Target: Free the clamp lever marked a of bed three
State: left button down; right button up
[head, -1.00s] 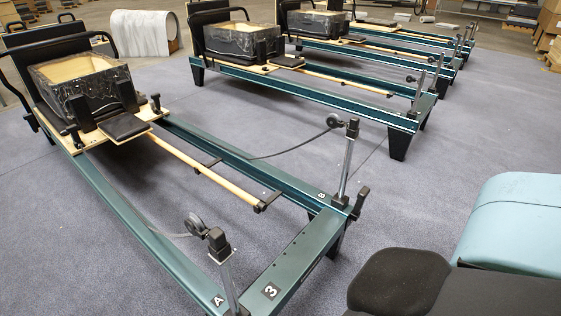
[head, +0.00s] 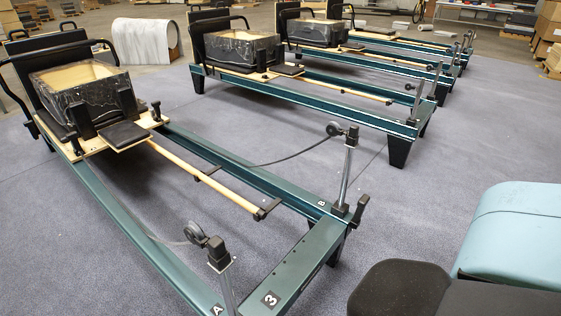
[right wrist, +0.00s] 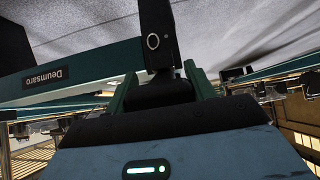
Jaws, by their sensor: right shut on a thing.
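Bed three is the nearest reformer, with a green frame (head: 290,265) marked 3, in the head view. Its corner marked A (head: 216,309) is at the bottom edge, with a metal post (head: 229,290) and pulley (head: 196,233). No clamp lever shows at that corner; it is out of the picture. In the right wrist view my right gripper (right wrist: 160,88) is shut on a black clamp lever (right wrist: 158,35) with a white ring mark. Which corner this lever belongs to cannot be read there. My left gripper is not in view.
A green frame rail (right wrist: 85,75) with a "Deumsaro" label runs just beyond the right gripper. Bed three's carriage (head: 125,135) carries a plastic-wrapped box (head: 90,85). More reformers (head: 320,100) stand behind. Grey carpet (head: 440,160) is clear to the right.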

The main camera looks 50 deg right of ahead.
jog(key=o, duration=1.4)
jog(key=shift+w, duration=0.1)
jog(key=shift+s+r, duration=0.2)
jog(key=shift+s, duration=0.1)
jog(key=p+v, duration=0.2)
jog(key=v, duration=0.5)
